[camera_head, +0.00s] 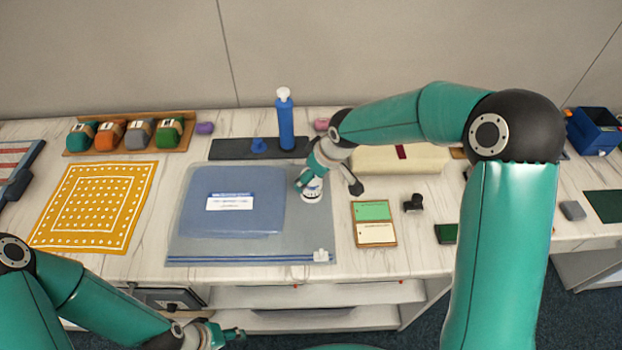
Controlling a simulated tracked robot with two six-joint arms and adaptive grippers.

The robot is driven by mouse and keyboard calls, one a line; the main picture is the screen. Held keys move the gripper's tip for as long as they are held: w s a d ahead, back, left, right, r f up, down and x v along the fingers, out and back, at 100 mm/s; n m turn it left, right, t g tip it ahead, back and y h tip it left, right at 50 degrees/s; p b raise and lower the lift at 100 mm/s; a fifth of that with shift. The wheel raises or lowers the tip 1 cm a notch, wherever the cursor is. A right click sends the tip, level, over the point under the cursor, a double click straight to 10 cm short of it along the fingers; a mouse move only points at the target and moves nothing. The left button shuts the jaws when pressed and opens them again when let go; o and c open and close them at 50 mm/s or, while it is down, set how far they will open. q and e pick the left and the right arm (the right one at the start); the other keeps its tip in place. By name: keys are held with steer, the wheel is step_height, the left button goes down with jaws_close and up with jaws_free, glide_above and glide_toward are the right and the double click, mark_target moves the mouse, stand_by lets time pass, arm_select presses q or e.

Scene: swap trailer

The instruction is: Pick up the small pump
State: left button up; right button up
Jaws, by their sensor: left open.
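A small white round item with some blue on it (312,194) stands on the grey mat (180,240), partly hidden by my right gripper; it may be the small pump, but I cannot tell for sure. My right gripper (329,184) is just above and beside it with its fingers spread; I cannot tell whether they touch it. A small blue piece (259,146) sits on the dark tray (230,149), beside a tall blue bottle with a white top (286,122). My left gripper (238,338) is open, low at the bottom edge, away from the tabletop items.
A yellow patterned cloth (95,205) lies left. A wooden rack (186,140) holds several coloured rolls. A green-and-cream card (374,223) and a black item (412,203) lie right. My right arm hides part of the table.

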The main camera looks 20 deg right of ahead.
steer(key=shift+w+a+f, duration=0.1)
steer(key=shift+w+f, duration=0.15)
steer(key=shift+f, duration=0.35)
steer(key=c, duration=1.6)
steer(key=shift+r, duration=0.1)
steer(key=shift+r, duration=0.1)
